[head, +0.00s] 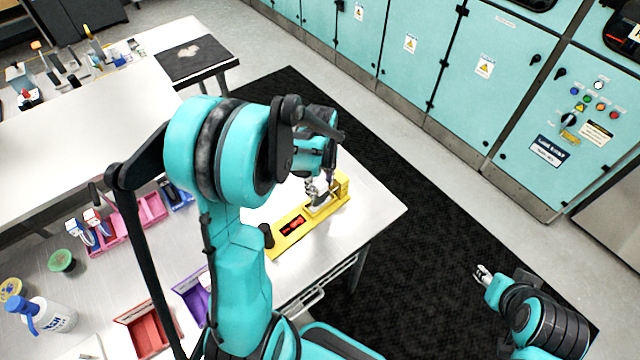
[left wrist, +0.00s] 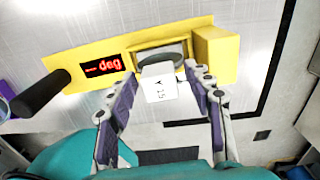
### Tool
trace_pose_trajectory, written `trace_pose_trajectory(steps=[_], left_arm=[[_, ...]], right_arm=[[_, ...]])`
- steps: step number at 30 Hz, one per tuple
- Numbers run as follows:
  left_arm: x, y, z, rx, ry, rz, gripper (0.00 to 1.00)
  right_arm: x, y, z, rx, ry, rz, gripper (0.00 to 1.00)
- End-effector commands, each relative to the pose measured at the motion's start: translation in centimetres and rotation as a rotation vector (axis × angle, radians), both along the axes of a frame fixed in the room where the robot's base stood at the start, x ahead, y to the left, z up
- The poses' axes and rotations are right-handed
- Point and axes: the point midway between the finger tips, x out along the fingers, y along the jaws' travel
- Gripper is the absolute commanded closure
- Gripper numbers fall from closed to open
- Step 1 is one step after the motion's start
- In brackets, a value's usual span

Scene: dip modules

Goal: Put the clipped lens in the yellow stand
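The yellow stand (head: 290,232) lies on the bench near its right corner, with a red-lit display (left wrist: 103,66) reading "deg". In the left wrist view the stand (left wrist: 214,52) has a framed recess with a dark grey oval lens in it. A white clip (left wrist: 159,84) with printed marks stands out from the lens toward the camera. My left gripper (left wrist: 160,72) is open, one finger on each side of the clip, with a small gap showing. In the head view my left gripper (head: 318,188) is over the stand's recess. My right gripper (head: 483,272) is over the dark floor mat, away from the bench.
A dark cylinder (left wrist: 42,92) stands at the stand's left end. Pink trays (head: 128,220), a purple tray (head: 192,295), a red tray (head: 148,328) and a white bottle (head: 50,316) are on the bench's left. The bench's front edge is near the stand.

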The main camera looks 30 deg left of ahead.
Motion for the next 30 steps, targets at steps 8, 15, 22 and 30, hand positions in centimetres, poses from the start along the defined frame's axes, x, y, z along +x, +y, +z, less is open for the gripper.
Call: trace_pose_trajectory(steps=[8,15,22,30], left_arm=[[0.0,0.0,0.4,0.0,0.0,0.0,0.49],[0.0,0.0,4.7,0.0,0.0,0.0,0.49],[-0.1,0.0,9.6,0.0,0.0,0.0,0.49],[-0.2,-0.2,12.5,0.002,-0.007,0.021,0.49]], right_arm=[[0.0,0.0,0.4,0.0,0.0,0.0,0.6],[0.0,0.0,1.3,0.0,0.0,0.0,0.6],[0.0,0.0,2.2,0.0,0.0,0.0,0.6],[0.0,0.0,2.5,0.0,0.0,0.0,0.6]])
